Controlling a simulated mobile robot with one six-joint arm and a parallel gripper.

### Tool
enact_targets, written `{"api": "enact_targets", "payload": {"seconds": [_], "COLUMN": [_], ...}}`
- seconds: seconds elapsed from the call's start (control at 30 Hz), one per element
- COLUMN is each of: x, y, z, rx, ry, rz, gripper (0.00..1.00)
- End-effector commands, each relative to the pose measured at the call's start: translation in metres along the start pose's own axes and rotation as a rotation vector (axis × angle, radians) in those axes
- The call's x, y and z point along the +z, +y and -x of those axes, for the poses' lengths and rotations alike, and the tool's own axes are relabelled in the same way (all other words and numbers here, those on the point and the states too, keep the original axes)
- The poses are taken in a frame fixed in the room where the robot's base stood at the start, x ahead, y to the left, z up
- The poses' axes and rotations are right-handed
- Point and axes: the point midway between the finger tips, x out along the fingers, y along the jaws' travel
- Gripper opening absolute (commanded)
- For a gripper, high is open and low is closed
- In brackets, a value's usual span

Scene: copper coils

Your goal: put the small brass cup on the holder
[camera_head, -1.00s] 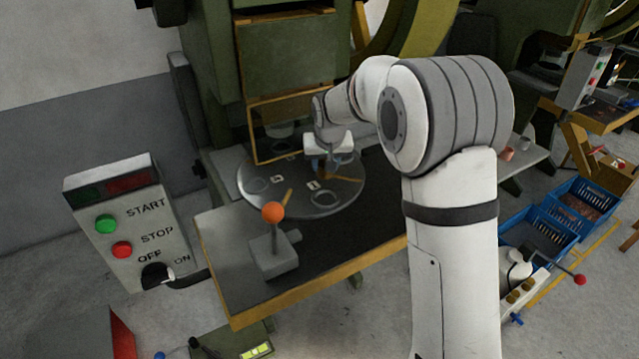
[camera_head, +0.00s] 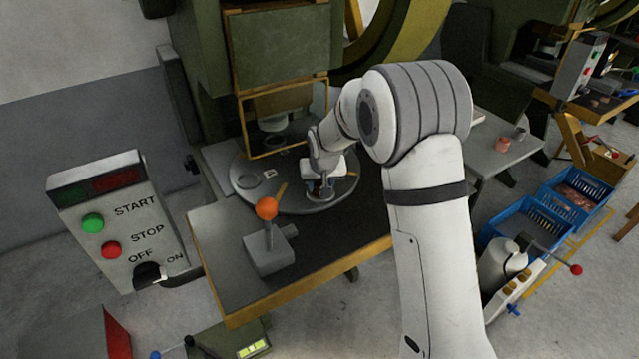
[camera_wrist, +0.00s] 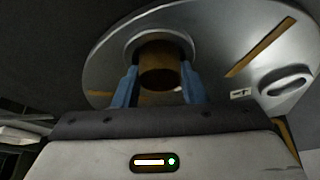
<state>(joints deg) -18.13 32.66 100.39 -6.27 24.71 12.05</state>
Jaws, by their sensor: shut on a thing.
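The brass cup (camera_wrist: 158,68) is between the two blue fingers of my gripper (camera_wrist: 158,88) in the wrist view, and the fingers are shut on it. A pale ring-shaped holder (camera_wrist: 160,34) on the round metal disc (camera_wrist: 105,60) shows right behind the cup. Whether the cup touches the holder or hangs just above it I cannot tell. In the head view my gripper (camera_head: 320,190) is low over the right front part of the disc (camera_head: 243,183), pointing down, and it hides most of the cup and the holder.
An orange-knobbed lever (camera_head: 267,209) stands on the dark table (camera_head: 225,265), close in front of the disc. The press guard frame (camera_head: 243,130) rises behind the disc. A side table (camera_head: 485,150) at right bears a pink cup (camera_head: 503,145) and a grey cup (camera_head: 519,134).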

Motion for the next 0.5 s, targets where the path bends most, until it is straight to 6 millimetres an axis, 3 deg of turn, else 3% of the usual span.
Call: {"api": "enact_targets", "payload": {"seconds": [0.13, 0.17, 0.4, 0.5], "x": [0.0010, 0.0007, 0.0005, 0.0001], "y": [-0.0003, -0.0004, -0.0007, -0.0008], "z": [-0.0024, -0.0018, -0.0012, -0.0002], "rx": [0.000, 0.000, 0.000, 0.000], "ry": [0.000, 0.000, 0.000, 0.000], "rz": [0.000, 0.000, 0.001, 0.001], "gripper": [0.12, 0.40, 0.59, 0.60]}}
